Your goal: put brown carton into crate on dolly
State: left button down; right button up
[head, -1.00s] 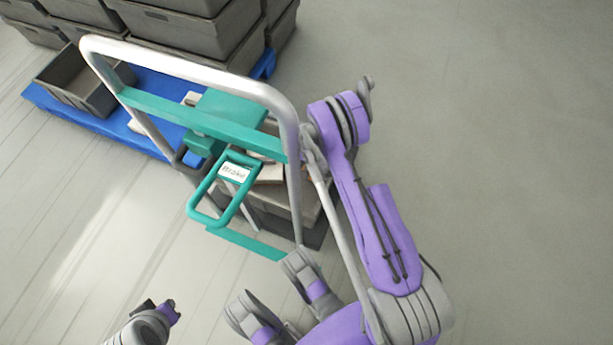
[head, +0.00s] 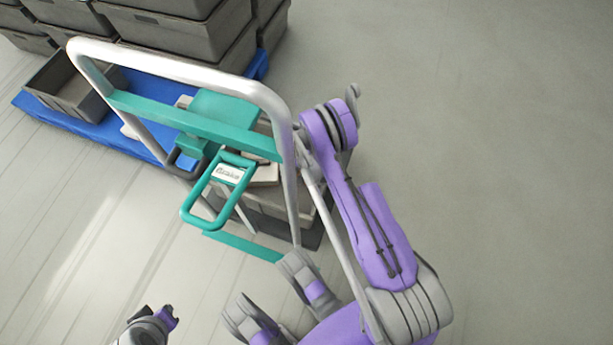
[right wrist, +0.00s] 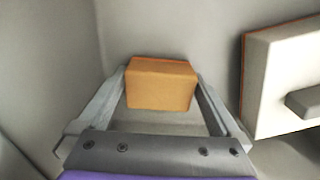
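In the right wrist view, the brown carton (right wrist: 161,85) is a small orange-brown box. It sits between the two fingertips of my right gripper (right wrist: 161,88), whose fingers appear to touch its sides. Pale grey walls of a container (right wrist: 160,30) stand around it. In the head view, a grey crate (head: 270,206) is partly visible behind the teal and silver frame of a trolley (head: 180,66). My right arm reaches down behind this frame, and its gripper and the carton are hidden there.
A white block (right wrist: 285,80) with an orange edge lies right of the carton. A blue platform (head: 90,128) at the left bears an open grey crate (head: 75,100) and stacked grey crates (head: 185,38). The teal brake handle (head: 215,190) juts toward me. Floor at the right is clear.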

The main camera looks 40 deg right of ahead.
notch_tip(320, 180, up, 12)
jog(key=p, duration=0.3)
jog(key=shift+r, duration=0.2)
